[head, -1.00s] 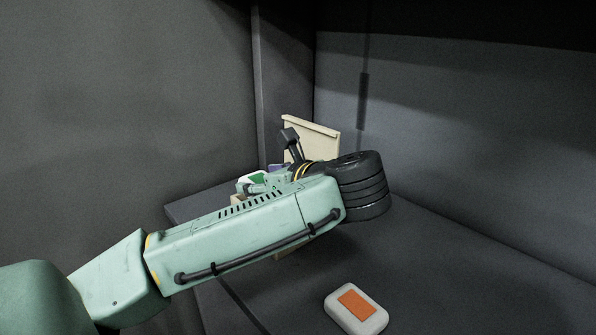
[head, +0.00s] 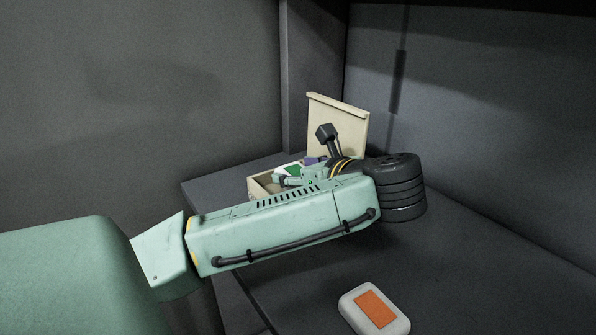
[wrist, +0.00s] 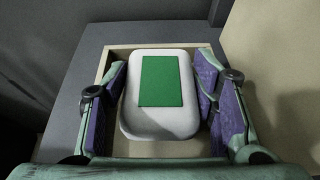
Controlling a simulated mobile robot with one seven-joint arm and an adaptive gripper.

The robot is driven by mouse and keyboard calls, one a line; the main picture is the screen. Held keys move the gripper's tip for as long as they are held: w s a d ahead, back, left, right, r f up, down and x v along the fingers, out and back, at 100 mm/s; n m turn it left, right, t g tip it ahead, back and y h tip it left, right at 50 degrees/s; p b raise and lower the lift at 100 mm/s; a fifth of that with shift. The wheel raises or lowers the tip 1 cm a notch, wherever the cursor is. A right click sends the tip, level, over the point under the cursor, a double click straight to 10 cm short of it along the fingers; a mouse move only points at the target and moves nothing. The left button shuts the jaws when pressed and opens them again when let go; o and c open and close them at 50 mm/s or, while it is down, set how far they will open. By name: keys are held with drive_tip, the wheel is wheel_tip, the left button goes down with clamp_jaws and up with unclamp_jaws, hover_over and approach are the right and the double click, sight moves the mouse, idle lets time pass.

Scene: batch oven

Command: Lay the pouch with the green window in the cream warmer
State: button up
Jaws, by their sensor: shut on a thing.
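The pouch with the green window (wrist: 161,118) is white and rounded, with a green rectangle on top. In the wrist view it lies between the purple pads of my gripper (wrist: 164,100), which is shut on it. The cream warmer (wrist: 107,62) is directly below or around the pouch, its walls showing past the far and left sides. I cannot tell whether the pouch touches its floor. In the head view the warmer (head: 256,190) stands with its lid (head: 340,127) raised at the back, and the pouch (head: 288,170) shows partly behind my arm.
A white pouch with an orange window (head: 375,308) lies on the dark counter (head: 470,260) at the front right. Dark walls close in the left and back. The counter between the orange-window pouch and the back wall is clear.

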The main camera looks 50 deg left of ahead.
drive_tip(key=shift+f, duration=0.6)
drive_tip(key=shift+f+b, duration=0.6)
drive_tip(key=shift+b, duration=0.05)
drive_tip(key=o, duration=1.2)
drive_tip(key=shift+o, duration=0.2)
